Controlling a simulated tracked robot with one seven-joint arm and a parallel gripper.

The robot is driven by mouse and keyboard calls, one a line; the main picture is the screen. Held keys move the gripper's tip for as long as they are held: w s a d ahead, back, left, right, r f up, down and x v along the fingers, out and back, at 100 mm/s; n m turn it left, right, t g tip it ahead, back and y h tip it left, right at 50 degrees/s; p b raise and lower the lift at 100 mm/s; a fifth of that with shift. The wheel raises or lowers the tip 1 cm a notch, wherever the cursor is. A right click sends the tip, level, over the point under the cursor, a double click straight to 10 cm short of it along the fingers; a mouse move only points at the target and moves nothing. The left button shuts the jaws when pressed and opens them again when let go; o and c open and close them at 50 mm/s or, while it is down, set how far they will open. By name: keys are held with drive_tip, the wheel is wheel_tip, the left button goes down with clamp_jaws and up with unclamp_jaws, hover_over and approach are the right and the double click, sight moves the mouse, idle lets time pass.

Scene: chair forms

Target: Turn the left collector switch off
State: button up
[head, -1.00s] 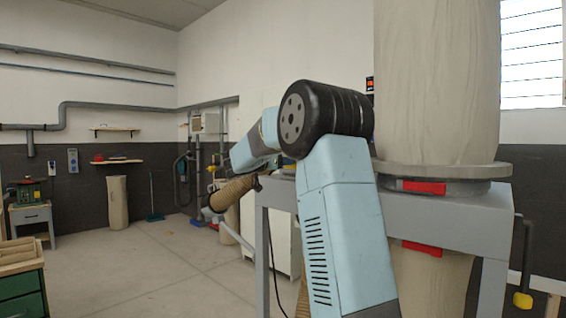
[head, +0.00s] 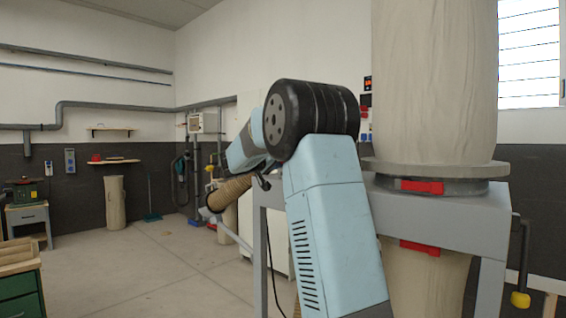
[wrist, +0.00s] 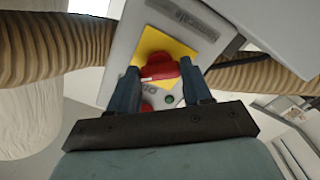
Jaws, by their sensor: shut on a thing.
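In the wrist view, a grey switch box (wrist: 125,55) carries a yellow plate (wrist: 183,51) with a red knob (wrist: 160,70) on it. My gripper (wrist: 160,76) has one finger on each side of the red knob and is shut on it. In the head view my gripper and this switch are hidden behind my arm.
A ribbed tan hose (wrist: 55,48) runs beside the switch box. In the head view, a grey collector frame (head: 440,212) with a large cloth bag (head: 435,80) and red clips stands close on the right of my arm. The floor (head: 130,260) at left is open.

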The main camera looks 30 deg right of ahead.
drive_tip(key=shift+w+a+f+n, duration=0.1)
drive_tip(key=shift+a+n, duration=0.05)
drive_tip(key=shift+n, duration=1.6)
drive_tip(key=shift+w+a+f+n, duration=0.1)
drive_tip(key=shift+n, duration=1.6)
drive_tip(key=shift+a+n, duration=0.15)
drive_tip(key=shift+n, duration=1.6)
drive_tip(key=o, duration=1.1)
drive_tip(key=shift+d, duration=0.2)
drive_tip(key=shift+c, duration=0.2)
drive_tip(key=shift+r, duration=0.1)
drive_tip(key=v, duration=1.4)
